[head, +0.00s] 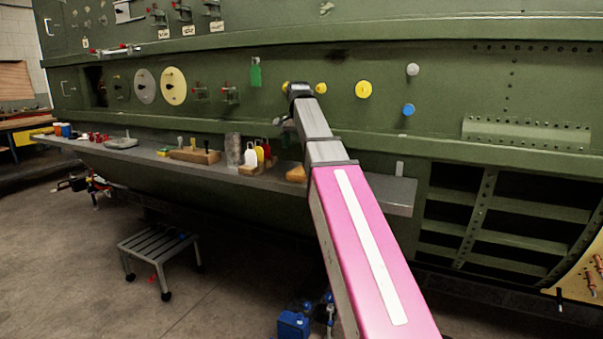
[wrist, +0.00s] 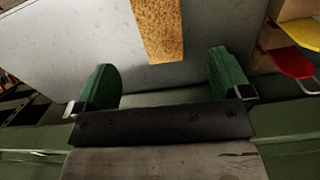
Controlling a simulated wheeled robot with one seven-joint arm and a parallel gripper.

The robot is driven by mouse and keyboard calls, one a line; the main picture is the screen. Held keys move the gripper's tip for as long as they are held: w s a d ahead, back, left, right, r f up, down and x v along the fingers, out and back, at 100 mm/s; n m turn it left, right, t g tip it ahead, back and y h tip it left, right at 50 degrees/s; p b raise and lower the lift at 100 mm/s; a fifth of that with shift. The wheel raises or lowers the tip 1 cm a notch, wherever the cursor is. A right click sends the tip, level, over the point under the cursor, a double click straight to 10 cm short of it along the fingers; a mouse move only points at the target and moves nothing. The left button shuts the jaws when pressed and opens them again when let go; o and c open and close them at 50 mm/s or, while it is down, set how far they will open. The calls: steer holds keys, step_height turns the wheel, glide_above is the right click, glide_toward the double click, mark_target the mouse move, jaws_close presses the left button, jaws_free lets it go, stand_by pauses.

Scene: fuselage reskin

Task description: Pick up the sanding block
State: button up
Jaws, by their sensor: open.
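The sanding block (head: 296,174) is a small orange-brown block on the grey shelf, partly hidden by my arm in the head view. In the wrist view a speckled tan-orange block (wrist: 158,28), which looks like the same one, lies on the pale shelf top, cut off by the upper edge. My gripper (wrist: 162,86) is open, with its two green-padded fingers wide apart and nothing between them. The block is beyond the fingertips, roughly centred between them and apart from both. In the head view my gripper cannot be made out clearly.
The shelf (head: 398,190) runs along the green fuselage wall (head: 450,65). A wooden holder (wrist: 296,8) with red and yellow tools stands right of the block in the wrist view. Other tools crowd the shelf leftward. A step stool (head: 158,248) stands on the floor.

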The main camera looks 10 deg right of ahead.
glide_above(300, 171)
steer(key=f, duration=0.4)
steer(key=shift+a+f, duration=0.2)
steer(key=shift+f, duration=0.15)
steer(key=shift+w+d+f, duration=0.1)
steer(key=shift+w+f, duration=0.05)
steer(key=shift+f, duration=1.3)
steer(key=shift+w+d+f, duration=0.1)
steer(key=shift+f, duration=1.3)
steer(key=c, duration=1)
